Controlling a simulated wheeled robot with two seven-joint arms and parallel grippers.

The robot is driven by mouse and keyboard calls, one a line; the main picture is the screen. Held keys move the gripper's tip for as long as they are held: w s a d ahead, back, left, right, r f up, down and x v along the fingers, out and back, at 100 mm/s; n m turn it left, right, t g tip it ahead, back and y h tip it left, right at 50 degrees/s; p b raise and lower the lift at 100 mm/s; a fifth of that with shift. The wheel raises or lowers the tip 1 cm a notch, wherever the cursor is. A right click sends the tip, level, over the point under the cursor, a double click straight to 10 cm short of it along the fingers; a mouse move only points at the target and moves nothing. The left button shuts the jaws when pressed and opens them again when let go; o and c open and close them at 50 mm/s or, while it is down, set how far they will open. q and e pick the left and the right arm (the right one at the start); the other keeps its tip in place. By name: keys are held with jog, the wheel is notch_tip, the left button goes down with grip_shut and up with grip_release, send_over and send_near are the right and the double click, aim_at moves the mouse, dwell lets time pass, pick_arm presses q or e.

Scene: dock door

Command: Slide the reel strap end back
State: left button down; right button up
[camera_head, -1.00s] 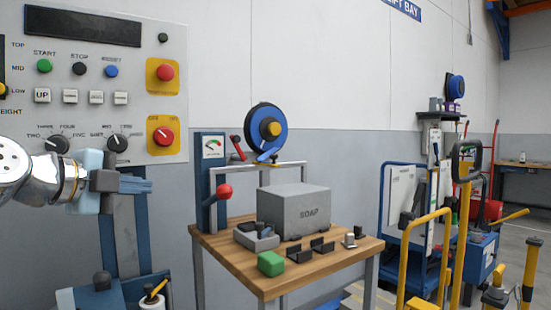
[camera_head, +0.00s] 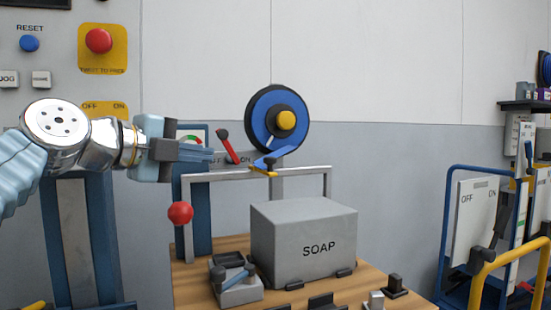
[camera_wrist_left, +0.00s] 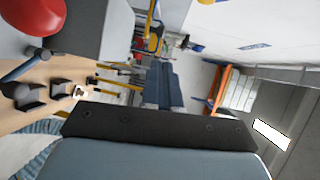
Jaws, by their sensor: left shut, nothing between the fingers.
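The blue strap reel (camera_head: 268,112), with a black rim and yellow hub, stands above the bench. Its blue strap end (camera_head: 272,158) slants down over the grey rail, with a yellow edge at its lower end. My left gripper (camera_head: 210,154) points right toward the strap end, a short gap to its left. Its fingers are shut and empty. In the left wrist view the shut fingers (camera_wrist_left: 165,88) show beyond the dark palm; the strap is not visible there. My right gripper is not in view.
A red-handled lever (camera_head: 228,146) and gauge (camera_head: 194,138) are close to my left fingers. A red ball knob (camera_head: 180,213) is below. The grey SOAP box (camera_head: 303,245) sits on the wooden bench (camera_head: 195,272). A yellow-railed cart (camera_head: 510,255) stands at right.

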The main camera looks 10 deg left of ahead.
aim_at(266, 161)
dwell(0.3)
pick_arm(q)
jog(key=p+x, duration=0.4)
jog(key=x, duration=0.9)
jog(key=shift+r, duration=0.1)
jog(key=shift+w+d+p, duration=0.25)
jog(key=shift+w+p, duration=0.05)
jog(key=shift+w, duration=0.1)
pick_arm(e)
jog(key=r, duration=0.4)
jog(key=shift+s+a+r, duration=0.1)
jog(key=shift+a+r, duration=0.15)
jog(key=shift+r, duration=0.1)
